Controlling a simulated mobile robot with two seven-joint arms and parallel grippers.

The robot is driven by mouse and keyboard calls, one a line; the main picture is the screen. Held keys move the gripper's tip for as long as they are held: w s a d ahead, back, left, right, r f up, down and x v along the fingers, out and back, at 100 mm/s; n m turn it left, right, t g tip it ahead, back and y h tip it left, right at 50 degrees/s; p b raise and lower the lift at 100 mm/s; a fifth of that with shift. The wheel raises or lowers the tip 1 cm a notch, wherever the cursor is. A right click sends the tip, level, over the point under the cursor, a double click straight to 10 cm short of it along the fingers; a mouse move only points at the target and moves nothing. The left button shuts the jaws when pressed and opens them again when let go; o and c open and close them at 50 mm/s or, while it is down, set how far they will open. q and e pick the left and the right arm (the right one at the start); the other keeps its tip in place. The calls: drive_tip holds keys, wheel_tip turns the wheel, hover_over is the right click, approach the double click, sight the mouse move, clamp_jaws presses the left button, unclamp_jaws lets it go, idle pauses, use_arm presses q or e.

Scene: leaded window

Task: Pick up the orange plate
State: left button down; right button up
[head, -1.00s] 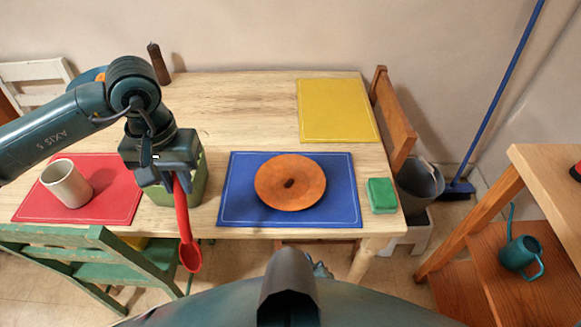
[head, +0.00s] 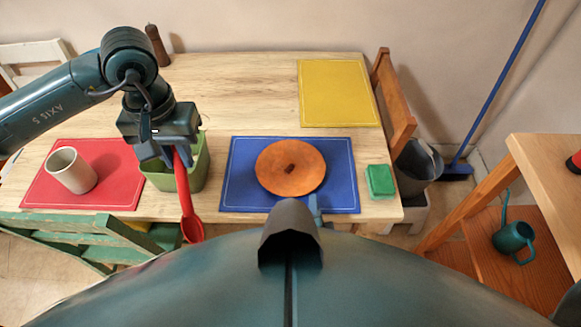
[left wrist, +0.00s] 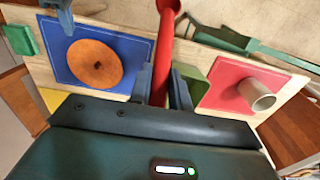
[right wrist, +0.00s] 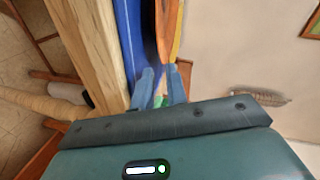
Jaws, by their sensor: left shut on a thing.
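The orange plate (head: 290,170) lies on the blue placemat (head: 234,190), with a small dark brown spot at its middle. My right gripper (head: 315,203) is mostly hidden behind my own body in the head view, close to the plate's front right rim. In the right wrist view its fingers (right wrist: 162,80) are apart, with the orange plate (right wrist: 172,35) edge-on just ahead; I cannot tell whether the rim is between them. My left gripper (head: 167,155) is shut on a red spoon (head: 189,205), bowl downward, at the green container.
The green container (head: 195,168) stands left of the blue mat. A beige cup (head: 72,170) stands on the red placemat (head: 115,190). A green sponge (head: 380,181) lies right of the blue mat. The yellow placemat (head: 338,95) is bare. A green chair (head: 60,228) stands at the front left.

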sight(316, 186)
use_arm(q)
drive_tip(key=shift+f+b, duration=0.5)
use_arm(e)
drive_tip(key=shift+d+x, duration=0.2)
drive_tip(key=shift+x, duration=2.5)
drive_tip(key=shift+r, duration=0.2)
drive_tip(key=shift+c, duration=0.3)
clamp_jaws()
use_arm(q)
drive_tip(key=shift+r, duration=0.1)
use_arm(e)
drive_tip(key=shift+r, duration=0.15)
